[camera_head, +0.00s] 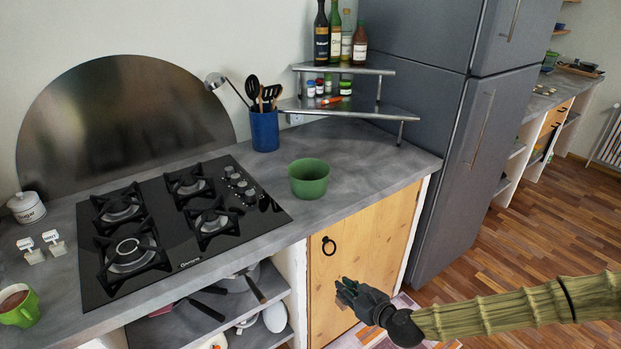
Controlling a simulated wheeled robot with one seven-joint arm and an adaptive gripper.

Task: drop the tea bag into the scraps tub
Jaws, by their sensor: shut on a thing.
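A round green tub (309,179), which I take for the scraps tub, stands upright on the grey counter, right of the hob. Its rim is open at the top, and its floor is not clear from here. My gripper (346,292) is in front of the wooden cabinet door, below the counter's front edge and well apart from the tub. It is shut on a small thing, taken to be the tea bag. The fingers hide most of it, and I cannot make out its shape.
The black gas hob (180,220) fills the counter's left part. A blue utensil pot (264,131) and a metal corner shelf (345,112) with bottles stand behind the tub. A green mug (19,309) is at far left. The grey fridge (440,130) rises at right. Counter around the tub is clear.

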